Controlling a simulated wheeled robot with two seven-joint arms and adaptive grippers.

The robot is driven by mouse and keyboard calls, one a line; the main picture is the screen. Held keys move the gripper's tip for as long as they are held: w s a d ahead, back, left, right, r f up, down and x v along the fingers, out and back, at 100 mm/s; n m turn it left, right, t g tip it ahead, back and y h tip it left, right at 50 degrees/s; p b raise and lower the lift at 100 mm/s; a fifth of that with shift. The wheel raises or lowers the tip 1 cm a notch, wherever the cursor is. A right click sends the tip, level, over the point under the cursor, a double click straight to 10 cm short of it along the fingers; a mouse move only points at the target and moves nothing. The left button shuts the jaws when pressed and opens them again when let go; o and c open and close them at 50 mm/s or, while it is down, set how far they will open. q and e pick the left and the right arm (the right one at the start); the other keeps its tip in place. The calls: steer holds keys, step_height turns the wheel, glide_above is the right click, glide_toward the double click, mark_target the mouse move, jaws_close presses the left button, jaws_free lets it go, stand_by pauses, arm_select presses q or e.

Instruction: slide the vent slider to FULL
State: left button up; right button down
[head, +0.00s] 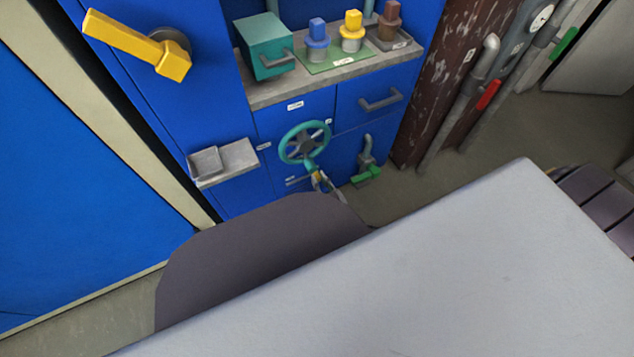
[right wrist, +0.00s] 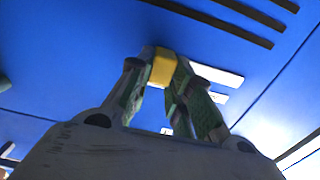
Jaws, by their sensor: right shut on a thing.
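The vent slider's yellow knob (right wrist: 163,70) shows in the right wrist view, low on the blue cabinet front. My right gripper (right wrist: 162,68) is shut on it, with a fingertip on each side. In the head view the right gripper (head: 322,182) is small, just below the teal handwheel. The slider's track and FULL mark are mostly hidden or too small to read, so I cannot tell the slider's setting. Dark vent slots (right wrist: 215,22) lie above the knob in the right wrist view. My left gripper is out of view.
The teal handwheel (head: 304,142) is close above the right gripper. A small grey tray on a shelf (head: 222,163) sticks out at left. A ledge above holds a teal box (head: 265,48) and several coloured plugs.

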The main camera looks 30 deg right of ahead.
steer(key=c, duration=1.4)
jaws_free()
steer(key=shift+d, duration=0.35)
steer(key=shift+c, duration=0.2)
steer(key=shift+o, duration=0.8)
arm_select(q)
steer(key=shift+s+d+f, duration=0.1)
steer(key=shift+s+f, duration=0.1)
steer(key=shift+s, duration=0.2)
arm_select(e)
steer(key=shift+a, duration=0.1)
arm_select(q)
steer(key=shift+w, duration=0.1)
arm_select(e)
steer(key=shift+s, duration=0.15)
steer(key=shift+s, duration=0.95)
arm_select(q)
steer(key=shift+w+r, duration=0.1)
arm_select(e)
steer(key=s, duration=1)
steer(key=shift+d, duration=0.2)
